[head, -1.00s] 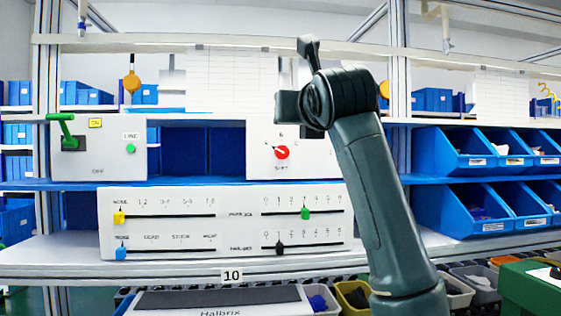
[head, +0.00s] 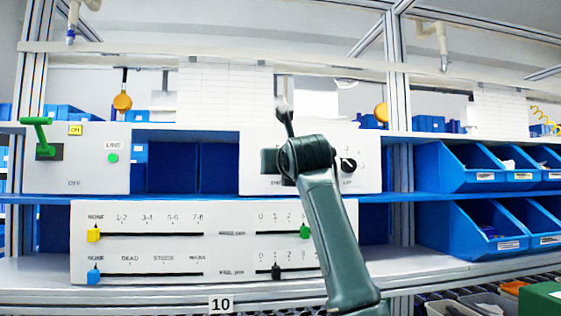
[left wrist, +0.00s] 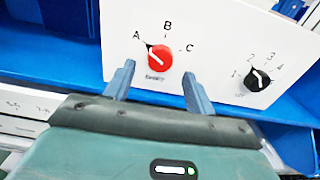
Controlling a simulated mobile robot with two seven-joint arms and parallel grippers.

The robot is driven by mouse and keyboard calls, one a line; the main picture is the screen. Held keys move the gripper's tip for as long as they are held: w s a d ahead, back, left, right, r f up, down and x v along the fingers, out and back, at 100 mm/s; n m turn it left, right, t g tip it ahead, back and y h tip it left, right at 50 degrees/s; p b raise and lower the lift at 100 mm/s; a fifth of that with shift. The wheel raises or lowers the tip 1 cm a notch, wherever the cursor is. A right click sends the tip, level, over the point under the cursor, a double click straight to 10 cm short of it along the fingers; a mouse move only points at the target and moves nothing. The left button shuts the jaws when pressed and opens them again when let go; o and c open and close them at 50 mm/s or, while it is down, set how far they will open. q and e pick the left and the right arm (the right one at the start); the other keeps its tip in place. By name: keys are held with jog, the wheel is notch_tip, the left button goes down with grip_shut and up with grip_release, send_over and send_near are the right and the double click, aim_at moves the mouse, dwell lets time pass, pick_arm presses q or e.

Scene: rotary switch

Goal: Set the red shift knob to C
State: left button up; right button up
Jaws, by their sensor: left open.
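The red shift knob (left wrist: 159,58) is on a white panel (left wrist: 215,30) in the left wrist view. In the head view my arm hides the red knob on the upper panel (head: 254,150). My right gripper is not in view.
A black knob (left wrist: 257,80) with numbers sits right of the red one, also seen in the head view (head: 348,165). A slider panel (head: 150,215) is below. A green lever (head: 36,122) is at left, blue bins (head: 450,180) at right.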

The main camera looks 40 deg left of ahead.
pick_arm(q)
jog(key=shift+x, duration=1.25)
jog(key=shift+w+a+p, duration=0.3)
jog(key=shift+a, duration=0.15)
jog(key=shift+c, duration=0.5)
jog(key=c, duration=0.9)
jog(key=shift+o, duration=0.2)
